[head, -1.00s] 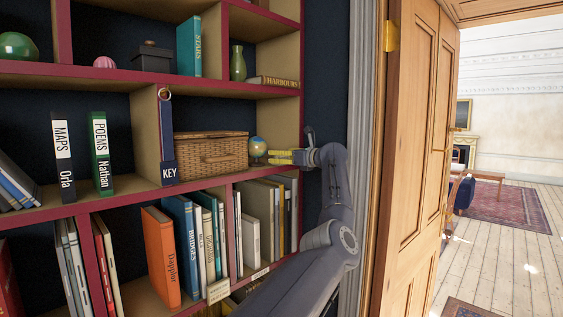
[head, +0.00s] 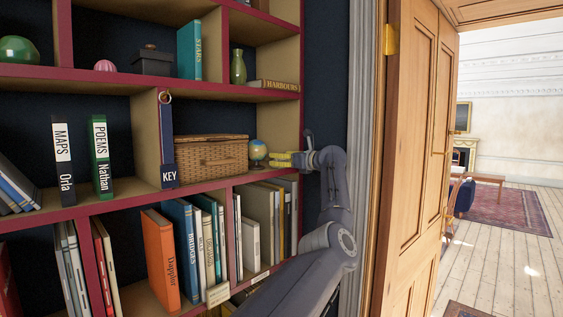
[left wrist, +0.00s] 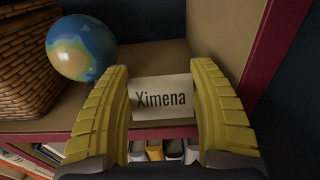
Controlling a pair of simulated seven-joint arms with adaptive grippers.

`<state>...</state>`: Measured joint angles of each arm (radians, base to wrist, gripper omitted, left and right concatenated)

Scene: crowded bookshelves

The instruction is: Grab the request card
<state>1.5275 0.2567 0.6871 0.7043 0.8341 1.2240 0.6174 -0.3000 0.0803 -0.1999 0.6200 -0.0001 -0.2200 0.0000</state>
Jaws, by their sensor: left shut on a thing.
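The request card (left wrist: 162,98) is a cream card that reads "Ximena" in the left wrist view. It stands between the two yellow fingers of my left gripper (left wrist: 163,115), which is shut on it. In the head view my left gripper (head: 284,160) is at the right end of the middle shelf, just right of the small globe (head: 258,152). The card cannot be made out in the head view. My right gripper is not in view.
The globe (left wrist: 81,48) stands close to the left finger, with a wicker basket (head: 211,159) beyond it. The shelf's side panel (left wrist: 230,38) is close on the right. Books (head: 262,215) fill the shelf below. An open wooden door (head: 415,150) stands to the right.

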